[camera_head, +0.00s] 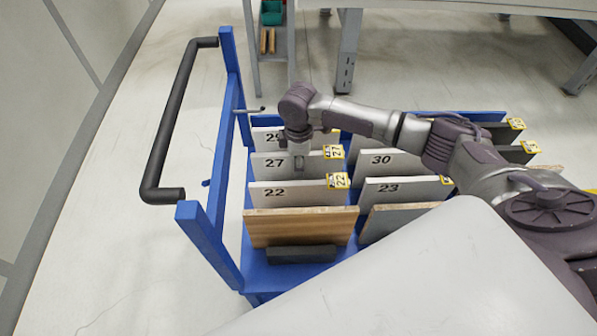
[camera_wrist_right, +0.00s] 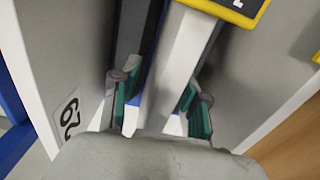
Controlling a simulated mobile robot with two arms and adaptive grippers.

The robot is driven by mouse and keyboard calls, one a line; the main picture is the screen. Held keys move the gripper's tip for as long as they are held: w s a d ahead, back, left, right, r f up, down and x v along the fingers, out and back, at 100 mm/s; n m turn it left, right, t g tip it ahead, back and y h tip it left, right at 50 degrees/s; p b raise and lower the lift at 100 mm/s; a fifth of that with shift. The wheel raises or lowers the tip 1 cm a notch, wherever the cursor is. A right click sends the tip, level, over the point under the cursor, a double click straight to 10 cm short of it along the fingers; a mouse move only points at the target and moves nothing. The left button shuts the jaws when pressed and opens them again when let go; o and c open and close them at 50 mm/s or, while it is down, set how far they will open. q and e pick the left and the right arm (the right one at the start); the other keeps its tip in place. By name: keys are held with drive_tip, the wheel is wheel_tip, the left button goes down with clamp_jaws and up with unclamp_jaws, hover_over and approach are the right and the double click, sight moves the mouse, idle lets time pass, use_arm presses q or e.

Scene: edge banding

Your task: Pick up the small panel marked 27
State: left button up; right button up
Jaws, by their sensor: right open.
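The small panel marked 27 (camera_head: 270,166) is light grey with a yellow tag. It stands upright in the left row of the blue cart, between panel 29 (camera_head: 266,137) and panel 22 (camera_head: 285,196). My right gripper (camera_head: 299,163) is over its top edge and hides part of its face. In the right wrist view the open fingers (camera_wrist_right: 160,103) with teal pads stand on either side of the pale edge of panel 27 (camera_wrist_right: 180,60). Gaps seem to show between pads and panel; contact is hard to tell. My left gripper is not in view.
Panel 30 (camera_head: 388,161) and panel 23 (camera_head: 400,188) stand in the row to the right. A wood-faced panel (camera_head: 300,228) and a dark block (camera_head: 302,254) are at the near end. The blue cart frame (camera_head: 209,238) with a black handle (camera_head: 171,120) rises at left.

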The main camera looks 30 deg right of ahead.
clamp_jaws()
idle(0.5)
